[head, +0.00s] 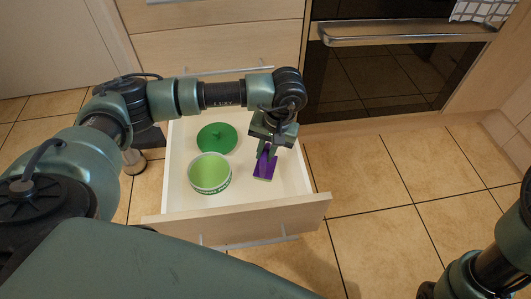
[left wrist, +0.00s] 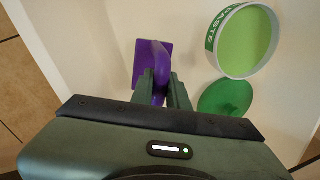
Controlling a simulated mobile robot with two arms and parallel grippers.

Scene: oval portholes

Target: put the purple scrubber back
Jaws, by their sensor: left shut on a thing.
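The purple scrubber (head: 265,167) is in the open drawer, at its right side in the head view. It also shows in the left wrist view (left wrist: 151,62), with its flat purple head beyond the fingers. My left gripper (head: 266,150) reaches down into the drawer and is shut on the scrubber, its two fingers (left wrist: 161,88) on either side of the handle. Whether the scrubber touches the drawer floor I cannot tell. My right gripper is not clearly in view; only part of my right arm shows at the lower right of the head view.
The open drawer (head: 236,222) also holds a green tub (head: 210,173) with lettering and a green lid (head: 217,138), both left of the scrubber in the head view. An oven (head: 385,70) with a long handle stands behind right. Tiled floor lies clear to the right.

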